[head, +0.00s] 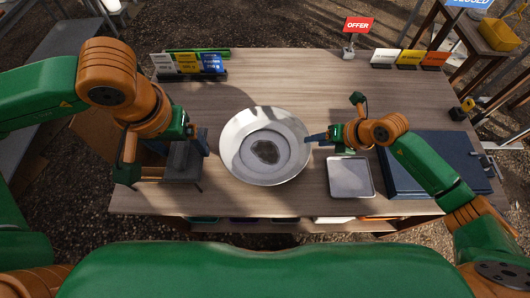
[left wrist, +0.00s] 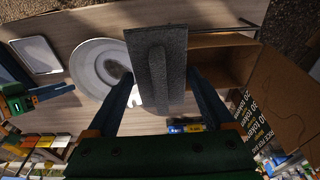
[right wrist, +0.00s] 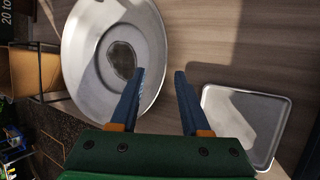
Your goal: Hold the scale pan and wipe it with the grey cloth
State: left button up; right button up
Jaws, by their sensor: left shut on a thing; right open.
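The scale pan (head: 235,135) is a round, shiny metal dish on the table, with a dark wet-looking stain (head: 265,151) in its centre. It also shows in the left wrist view (left wrist: 92,62) and the right wrist view (right wrist: 85,75). The grey cloth (left wrist: 165,75) is a flat dark grey pad with a raised ridge. My left gripper (head: 196,142) is shut on it, left of the pan and apart from it. My right gripper (right wrist: 159,72) is open and empty at the pan's right side. One finger overlaps the rim in the right wrist view; contact is unclear.
A small metal tray (head: 350,178) lies right of the pan, beside a dark blue flat case (head: 440,165). A brown open box (left wrist: 225,65) is near the cloth. Price cards (head: 187,64) stand at the back left. Table behind the pan is clear.

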aim_at(302, 143)
jog(key=b+x, duration=0.3)
jog(key=x, duration=0.3)
jog(key=shift+w+b, duration=0.1)
jog(key=shift+b, duration=0.3)
jog(key=shift+w+a+f+b, duration=0.1)
jog(key=shift+a+f+b, duration=0.1)
jog(key=shift+f+b, duration=0.15)
pick_arm(q)
notch_tip(302, 143, down, 6)
jog(key=shift+w+a+f, duration=0.15)
jog(key=shift+w, duration=0.05)
pick_arm(e)
jog(key=shift+r, duration=0.1)
grip_shut()
